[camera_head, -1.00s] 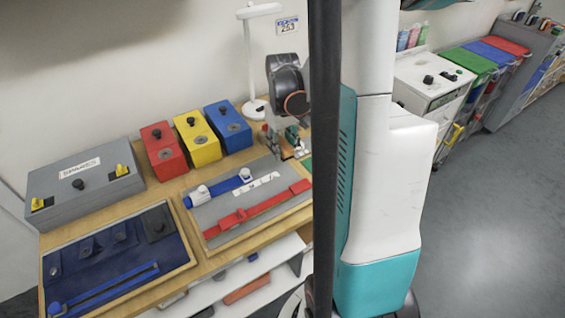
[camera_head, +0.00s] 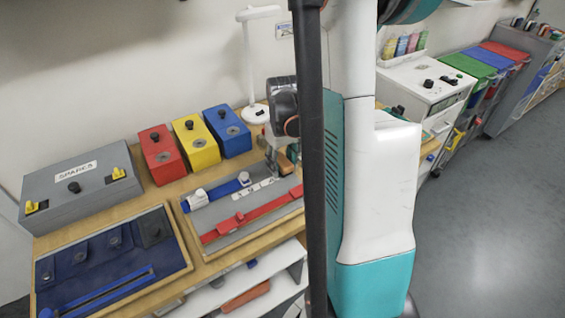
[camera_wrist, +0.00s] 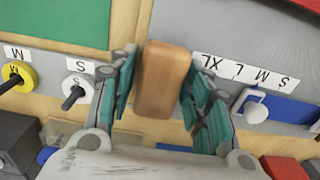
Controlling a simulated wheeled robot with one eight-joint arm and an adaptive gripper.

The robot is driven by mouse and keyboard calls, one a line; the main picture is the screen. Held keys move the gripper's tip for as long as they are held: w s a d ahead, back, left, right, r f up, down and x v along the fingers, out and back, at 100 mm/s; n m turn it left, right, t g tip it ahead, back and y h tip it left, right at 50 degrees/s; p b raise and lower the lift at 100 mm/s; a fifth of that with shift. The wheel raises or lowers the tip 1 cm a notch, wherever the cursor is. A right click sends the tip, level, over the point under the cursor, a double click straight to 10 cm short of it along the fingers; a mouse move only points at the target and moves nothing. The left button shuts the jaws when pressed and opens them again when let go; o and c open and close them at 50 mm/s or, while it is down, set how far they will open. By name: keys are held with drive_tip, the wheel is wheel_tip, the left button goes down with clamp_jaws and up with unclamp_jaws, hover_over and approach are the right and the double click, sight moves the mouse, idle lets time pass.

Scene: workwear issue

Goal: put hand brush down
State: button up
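The hand brush (camera_wrist: 163,80) shows in the wrist view as a plain brown block between my gripper's green-padded fingers (camera_wrist: 160,92). The pads lie close along both its sides, and my gripper looks shut on it. Its bristles are not visible. In the head view my gripper (camera_head: 280,158) is low over the back right of the bench, beside the grey board with the blue and red straps. A small brown part of the brush (camera_head: 292,152) shows there. I cannot tell whether its underside touches the surface.
The grey strap board (camera_head: 222,213) lies just left of my gripper. Red (camera_head: 160,155), yellow (camera_head: 196,141) and blue (camera_head: 227,131) boxes stand behind. A white lamp (camera_head: 255,113) stands close behind my gripper. A green panel (camera_wrist: 60,20) and size-marked pegs show in the wrist view.

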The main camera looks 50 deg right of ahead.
sight(282, 160)
idle(0.3)
wheel_tip(282, 160, up, 12)
drive_tip(key=p, duration=0.4)
drive_tip(key=shift+r, duration=0.2)
drive_tip(key=shift+w, duration=0.1)
idle(0.3)
